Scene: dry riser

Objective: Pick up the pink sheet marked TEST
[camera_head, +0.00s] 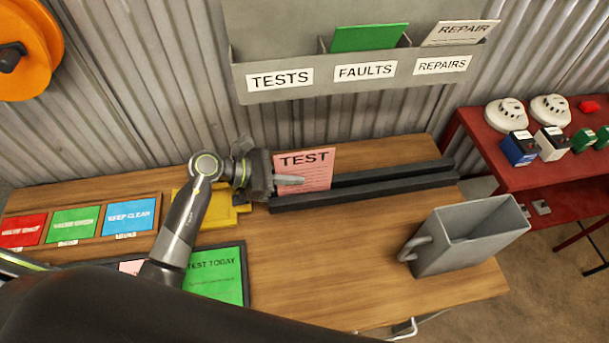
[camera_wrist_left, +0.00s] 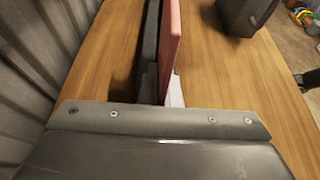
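The pink sheet marked TEST (camera_head: 306,168) stands upright in a dark slotted rack (camera_head: 400,184) on the wooden bench. My left gripper (camera_head: 288,180) is at the sheet's left edge, with one light finger in front of its face. In the left wrist view the sheet (camera_wrist_left: 173,40) shows nearly edge-on, running between my fingertips (camera_wrist_left: 162,90). The fingers lie close on either side of it; I cannot tell whether they press on it. My right gripper is not in view.
A wall holder (camera_head: 365,88) labelled TESTS, FAULTS and REPAIRS hangs above the bench. A grey open bin (camera_head: 465,240) stands at the right. Coloured cards (camera_head: 74,224), a yellow object (camera_head: 225,212) and a green TEST TODAY board (camera_head: 215,275) lie left. A red shelf (camera_head: 515,177) is beyond.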

